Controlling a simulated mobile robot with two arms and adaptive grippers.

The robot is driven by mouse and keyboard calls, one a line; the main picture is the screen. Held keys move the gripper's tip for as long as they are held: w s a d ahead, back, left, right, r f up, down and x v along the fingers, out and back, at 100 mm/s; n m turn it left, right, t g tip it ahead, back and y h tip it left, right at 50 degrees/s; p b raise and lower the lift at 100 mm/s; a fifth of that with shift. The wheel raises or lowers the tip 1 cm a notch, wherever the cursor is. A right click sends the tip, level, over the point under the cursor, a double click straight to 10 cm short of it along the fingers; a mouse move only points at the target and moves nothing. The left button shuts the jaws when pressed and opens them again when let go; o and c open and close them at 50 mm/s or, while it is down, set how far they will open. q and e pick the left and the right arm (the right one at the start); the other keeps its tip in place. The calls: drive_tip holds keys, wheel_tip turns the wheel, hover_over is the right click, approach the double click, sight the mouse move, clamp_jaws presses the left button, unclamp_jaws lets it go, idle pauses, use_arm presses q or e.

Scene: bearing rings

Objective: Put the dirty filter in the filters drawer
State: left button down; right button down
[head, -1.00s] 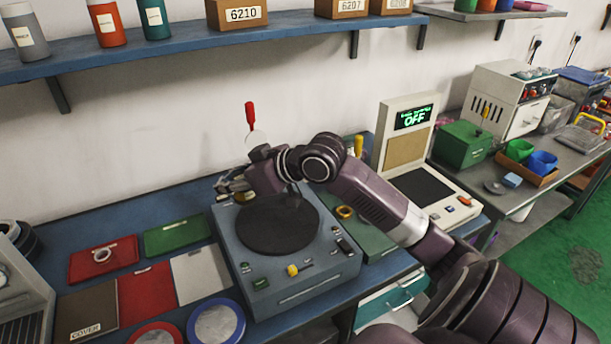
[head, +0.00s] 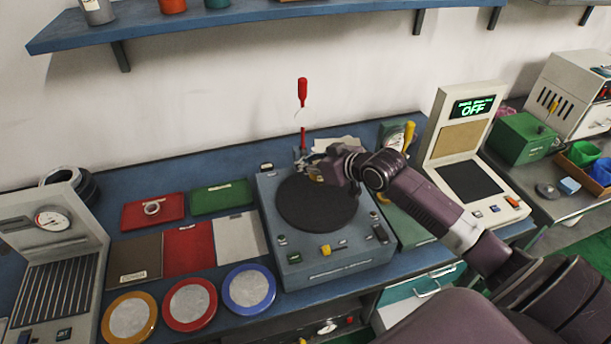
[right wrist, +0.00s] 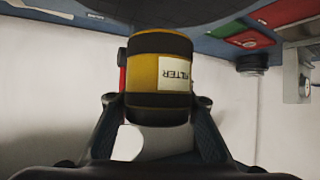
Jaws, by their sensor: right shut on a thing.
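The filter (right wrist: 158,75) is a yellow cylinder with dark bands and a white label reading FILTER, seen in the right wrist view. My right gripper (right wrist: 157,108) is shut on it, one finger on each side. My left gripper is not in view.
The machine (head: 290,270) stands mid-bench. A red-handled tool (head: 302,92) rises behind it. A tilted panel reading OFF (head: 455,150) stands to the right. Coloured mats and round discs (head: 249,288) lie to the left. A shelf (head: 250,18) runs above.

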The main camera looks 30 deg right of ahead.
sight(305, 187)
drive_tip(key=shift+f, duration=3.2)
drive_tip(key=shift+f, duration=0.2)
drive_tip(key=c, duration=1.4)
unclamp_jaws()
drive_tip(key=shift+r, duration=0.1)
